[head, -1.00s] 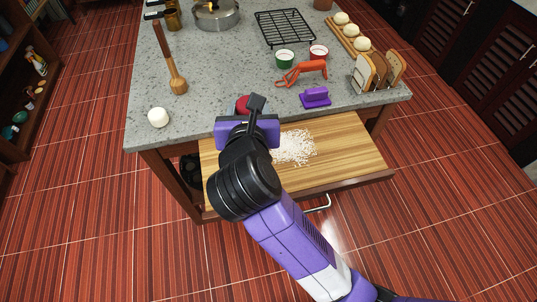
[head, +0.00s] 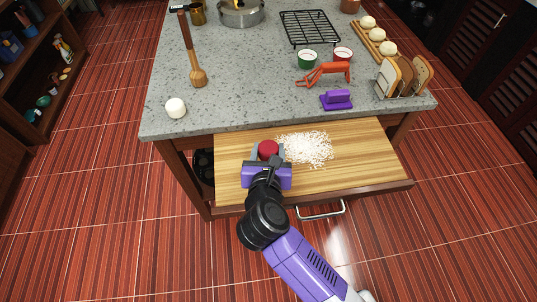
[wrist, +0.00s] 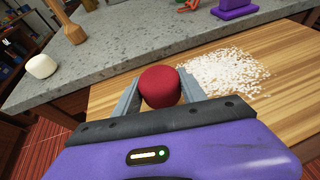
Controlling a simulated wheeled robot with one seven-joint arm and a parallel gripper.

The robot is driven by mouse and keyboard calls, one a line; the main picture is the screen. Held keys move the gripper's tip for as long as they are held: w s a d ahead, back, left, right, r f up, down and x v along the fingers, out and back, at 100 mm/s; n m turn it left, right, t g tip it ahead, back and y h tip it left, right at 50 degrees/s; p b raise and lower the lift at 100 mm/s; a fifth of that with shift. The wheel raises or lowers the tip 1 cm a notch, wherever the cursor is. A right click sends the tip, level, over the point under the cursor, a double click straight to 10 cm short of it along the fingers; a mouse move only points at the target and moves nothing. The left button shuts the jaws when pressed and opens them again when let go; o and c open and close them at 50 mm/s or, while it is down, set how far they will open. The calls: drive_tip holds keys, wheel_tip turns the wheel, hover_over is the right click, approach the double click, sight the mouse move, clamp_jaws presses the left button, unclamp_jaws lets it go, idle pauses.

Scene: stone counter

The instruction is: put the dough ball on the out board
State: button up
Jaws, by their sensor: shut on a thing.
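My gripper (head: 268,155) is shut on a dark red rounded thing (wrist: 160,88), held between the grey fingers in the wrist view. Gripper and red thing are over the left part of the pulled-out wooden board (head: 360,150); I cannot tell whether the red thing touches it. A white rounded lump (head: 176,108), perhaps a dough ball, sits on the counter's front left corner and also shows in the wrist view (wrist: 41,66). Several pale balls (head: 376,34) sit on a narrow wooden board at the back right. Which one is the task's dough ball is unclear.
White grains (head: 307,148) lie heaped on the pulled-out board, right of my gripper. The stone counter (head: 250,85) carries a wooden masher (head: 198,75), a purple block (head: 337,99), an orange tool (head: 327,73), green and red cups, a bread rack and a black wire rack. The board's right side is clear.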

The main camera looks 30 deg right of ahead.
drive_tip(key=shift+f, duration=1)
drive_tip(key=shift+f, duration=0.15)
drive_tip(key=o, duration=1.4)
drive_tip(key=v, duration=1.2)
